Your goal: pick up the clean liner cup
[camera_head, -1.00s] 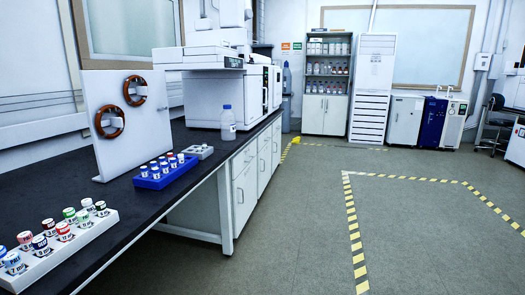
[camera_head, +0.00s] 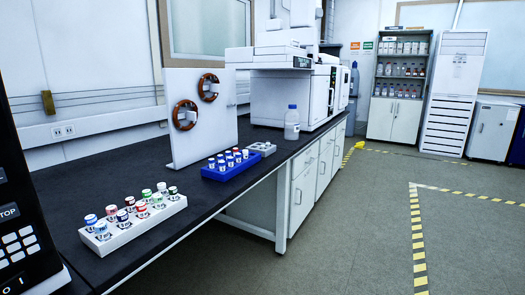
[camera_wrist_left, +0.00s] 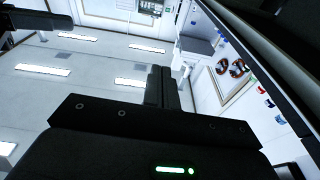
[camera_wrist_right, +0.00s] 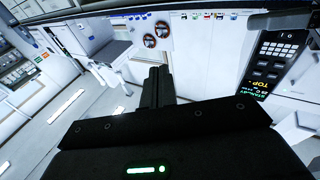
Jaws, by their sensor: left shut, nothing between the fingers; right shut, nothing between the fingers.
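In the head view several small cups or vials with coloured caps stand in a white rack (camera_head: 140,233) on the black bench. More small capped pieces stand in a blue rack (camera_head: 231,172). A small light grey holder (camera_head: 262,149) sits behind it. I cannot tell which piece is the clean liner cup. My left gripper (camera_wrist_left: 160,84) is shut and empty in the left wrist view. My right gripper (camera_wrist_right: 158,84) is shut and empty in the right wrist view. Neither gripper shows in the head view, and both are away from the racks.
A white upright panel (camera_head: 215,130) with two brown coils stands behind the racks. A dark keypad device (camera_head: 22,215) is at the near left. The floor on the right is open.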

